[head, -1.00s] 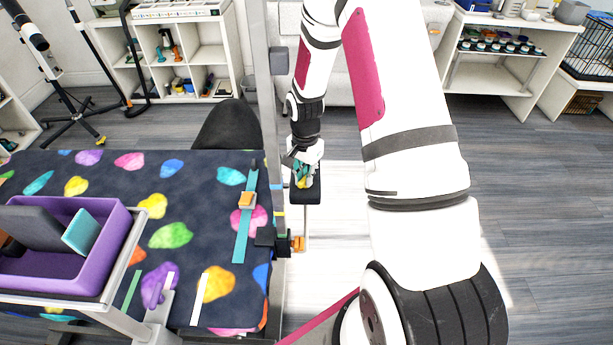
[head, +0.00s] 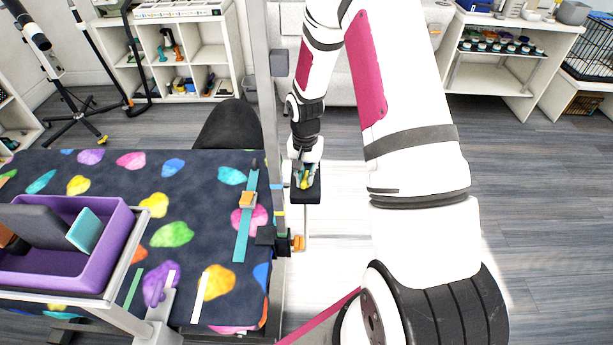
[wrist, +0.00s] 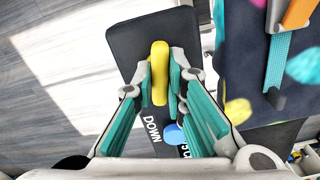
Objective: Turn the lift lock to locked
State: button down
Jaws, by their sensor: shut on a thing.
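A black control panel (wrist: 132,38) carries a yellow lever (wrist: 160,62), which I take to be the lift lock. White lettering on the panel reads DOWN, and a blue round part (wrist: 173,133) sits near it, partly hidden by a finger. My gripper (wrist: 163,82) has its teal-padded fingers closed on the two sides of the yellow lever. In the head view my gripper (head: 305,175) is over the panel (head: 309,196), beside the grooming table. More lettering near the right finger is partly covered and cannot be read in full.
A purple bin (head: 115,245) is at the lower left. Floor is clear to the right.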

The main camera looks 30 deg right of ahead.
aim_at(305, 177)
jog(key=shift+n, duration=0.7)
jog(key=shift+n, duration=0.4)
jog(key=c, duration=1.5)
grip_release()
jog(key=shift+r+p, duration=1.55)
jog(key=shift+r, duration=2.45)
